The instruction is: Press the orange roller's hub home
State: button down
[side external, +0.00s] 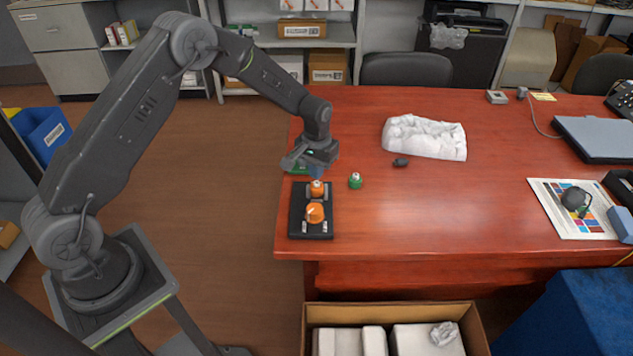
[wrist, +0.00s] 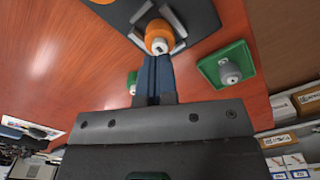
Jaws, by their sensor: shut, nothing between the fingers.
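A black tray (side external: 297,222) lies near the left end of the red desk; part of it shows in the wrist view (wrist: 205,14). An orange roller (side external: 317,191) with a pale hub on top stands at the tray's far end. In the wrist view the roller (wrist: 155,30) sits between grey holders, its pale hub (wrist: 159,46) facing me. A second orange piece (side external: 315,213) is nearer the tray's front. My gripper (side external: 316,176) is shut and empty, pointing down just above the far roller. In the wrist view its blue fingertips (wrist: 156,58) appear right beside the hub; I cannot tell whether they touch.
A small green roller (side external: 355,181) stands right of the tray. A green square holder (wrist: 207,70) with a grey hub lies close by, partly hidden behind my gripper in the side view. A crumpled white bag (side external: 425,137) and a dark small item (side external: 401,162) lie farther right.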

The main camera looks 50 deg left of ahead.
jog(key=shift+f, duration=1.5)
dwell(0.5)
jog(key=shift+r, duration=3.55)
jog(key=shift+r, duration=0.1)
jog(key=s+d+r+m+t, duration=0.1)
jog(key=s+r, duration=0.4)
jog(key=r, duration=0.4)
jog(key=s+d+r+t, duration=0.2)
jog(key=s+r, duration=0.4)
jog(key=r, duration=0.3)
jog(key=s+d+r+m+t, duration=0.1)
jog(key=s+r, duration=0.1)
jog(key=s, duration=0.7)
jog(key=s+d+r+m+t, duration=0.1)
jog(key=s+r, duration=0.2)
jog(key=s, duration=0.7)
jog(key=shift+s+r+t, duration=0.15)
jog(key=shift+s+t, duration=0.05)
jog(key=shift+t, duration=0.1)
